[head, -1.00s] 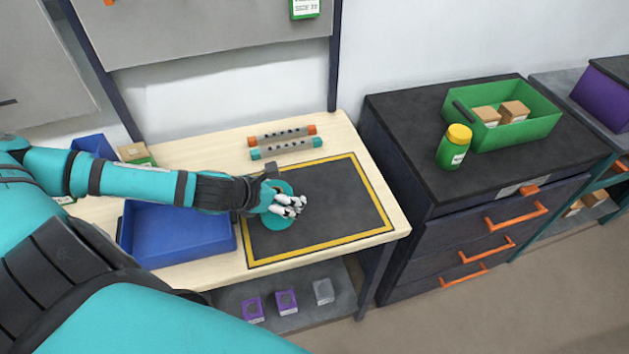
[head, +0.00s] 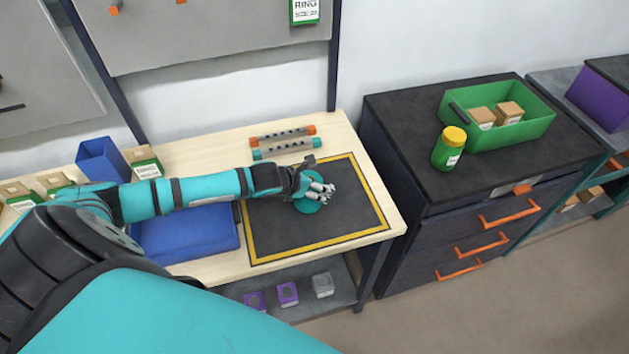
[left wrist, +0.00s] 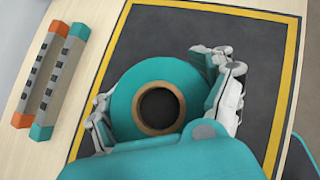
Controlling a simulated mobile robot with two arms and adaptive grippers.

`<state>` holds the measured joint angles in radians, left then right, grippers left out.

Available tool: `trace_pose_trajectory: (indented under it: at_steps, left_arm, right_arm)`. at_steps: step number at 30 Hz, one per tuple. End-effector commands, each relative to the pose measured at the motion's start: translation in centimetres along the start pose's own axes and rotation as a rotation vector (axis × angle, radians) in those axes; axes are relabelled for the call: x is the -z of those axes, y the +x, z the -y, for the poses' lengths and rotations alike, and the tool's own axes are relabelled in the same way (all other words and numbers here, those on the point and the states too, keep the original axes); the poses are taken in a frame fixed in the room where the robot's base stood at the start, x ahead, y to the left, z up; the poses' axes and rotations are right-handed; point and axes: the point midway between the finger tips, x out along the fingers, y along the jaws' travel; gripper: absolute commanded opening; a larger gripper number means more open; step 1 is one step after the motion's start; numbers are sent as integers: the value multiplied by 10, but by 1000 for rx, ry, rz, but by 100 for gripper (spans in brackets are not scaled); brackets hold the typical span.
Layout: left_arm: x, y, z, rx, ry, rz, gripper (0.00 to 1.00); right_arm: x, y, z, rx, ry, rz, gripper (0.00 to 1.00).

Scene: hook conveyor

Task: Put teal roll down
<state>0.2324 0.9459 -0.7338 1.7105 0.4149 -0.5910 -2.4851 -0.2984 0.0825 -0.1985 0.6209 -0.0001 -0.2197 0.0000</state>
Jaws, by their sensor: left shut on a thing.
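The teal roll (left wrist: 137,77) has a brown core with a dark hole and shows large in the left wrist view. My left gripper (head: 321,191) is shut on it, with white fingers on either side. In the head view the teal roll (head: 308,205) is partly hidden by the gripper and is over the dark mat with a yellow border (head: 345,222). I cannot tell whether the roll touches the mat. My right gripper is not in view.
Two grey bars with orange and teal ends (head: 284,141) lie behind the mat. A blue tray (head: 190,250) is left of the mat, partly under my arm. A black cabinet (head: 400,165) with a green bin (head: 540,128) and a yellow-capped jar (head: 449,150) stands right. The mat's right part is clear.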

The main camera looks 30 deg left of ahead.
Motion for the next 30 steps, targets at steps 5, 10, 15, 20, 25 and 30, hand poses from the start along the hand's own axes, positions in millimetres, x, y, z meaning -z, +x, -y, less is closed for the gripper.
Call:
trace_pose_trajectory:
  at_steps: [5,10,15,20,25,30]
  left_arm:
    - [0,1,0,0,0,2,30]
    - [2,1,0,0,-1,0,92]
    - [2,1,0,0,-1,0,100]
    - [2,1,0,0,-1,0,100]
    - [2,1,0,0,-1,0,100]
    - [0,-8,-1,-1,1,0,100]
  right_arm:
    - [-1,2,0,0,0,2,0]
    - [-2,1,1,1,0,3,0]
    - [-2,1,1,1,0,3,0]
    - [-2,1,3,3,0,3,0]
    - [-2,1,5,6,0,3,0]
    - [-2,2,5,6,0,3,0]
